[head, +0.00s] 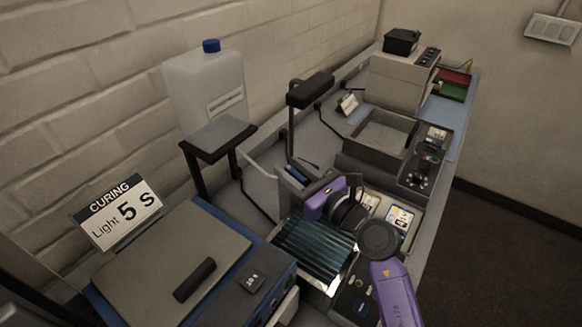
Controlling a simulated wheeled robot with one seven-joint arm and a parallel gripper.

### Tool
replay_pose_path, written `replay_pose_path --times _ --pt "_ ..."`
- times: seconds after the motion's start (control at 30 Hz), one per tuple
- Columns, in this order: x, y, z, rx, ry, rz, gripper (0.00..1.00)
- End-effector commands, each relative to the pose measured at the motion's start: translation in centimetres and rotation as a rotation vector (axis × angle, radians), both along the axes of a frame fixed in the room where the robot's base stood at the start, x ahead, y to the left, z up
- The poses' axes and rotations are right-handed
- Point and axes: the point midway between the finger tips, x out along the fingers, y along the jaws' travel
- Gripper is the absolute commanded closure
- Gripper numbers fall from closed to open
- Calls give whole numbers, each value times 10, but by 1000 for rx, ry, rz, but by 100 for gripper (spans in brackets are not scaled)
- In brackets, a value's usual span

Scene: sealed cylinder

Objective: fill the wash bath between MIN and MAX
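A grey open-topped basin (385,134), which looks like the wash bath, stands in the middle of the bench. Its inside looks pale, and I cannot make out a liquid level or MIN and MAX marks. A large translucent jug (205,92) with a blue cap (211,45) stands upright on a dark raised stand (218,136) against the wall. A pale spout or tube comes down near the stand. My gripper (300,181) is at the end of my purple arm, left of and nearer than the basin. Its fingers are small and partly hidden by my wrist.
A ribbed teal cover (312,249) lies beside my arm. A grey machine (398,80) and red and green trays (452,90) are at the far end.

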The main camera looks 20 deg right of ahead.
Motion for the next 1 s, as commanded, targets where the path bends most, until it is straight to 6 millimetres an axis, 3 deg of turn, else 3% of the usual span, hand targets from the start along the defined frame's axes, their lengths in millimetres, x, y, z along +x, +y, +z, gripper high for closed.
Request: replay_pose_path --times 0.27,0.47,0.77,1.0 --pt "2 1 0 0 0 0 65" --pt "2 1 0 0 0 0 100" --pt "3 0 -2 2 1 22 100" --pt "4 -2 -4 2 1 159 100"
